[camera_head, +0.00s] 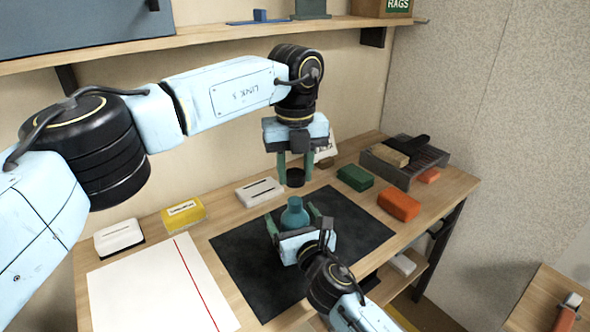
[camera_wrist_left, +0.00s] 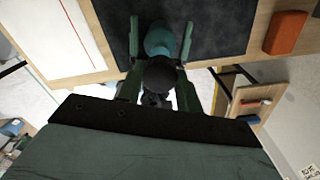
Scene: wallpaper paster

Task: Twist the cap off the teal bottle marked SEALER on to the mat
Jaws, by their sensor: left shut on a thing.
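The teal bottle (camera_head: 294,218) stands on the dark mat (camera_head: 245,255), with its label not readable. Its open neck shows below the black cap (camera_head: 295,177). My left gripper (camera_head: 295,168) is shut on the cap and holds it above the bottle, apart from it. In the left wrist view the cap (camera_wrist_left: 159,74) hides part of the bottle (camera_wrist_left: 161,39). My right gripper (camera_head: 291,213) is low at the mat, its fingers on either side of the bottle. They look slightly apart from its sides, and its base is hidden.
An orange block (camera_head: 398,206), a green block (camera_head: 354,177) and a grey tray (camera_head: 420,160) lie to the right. A white box (camera_head: 259,191), a yellow box (camera_head: 183,214) and a white sheet (camera_head: 150,290) lie to the left. The mat's left part is clear.

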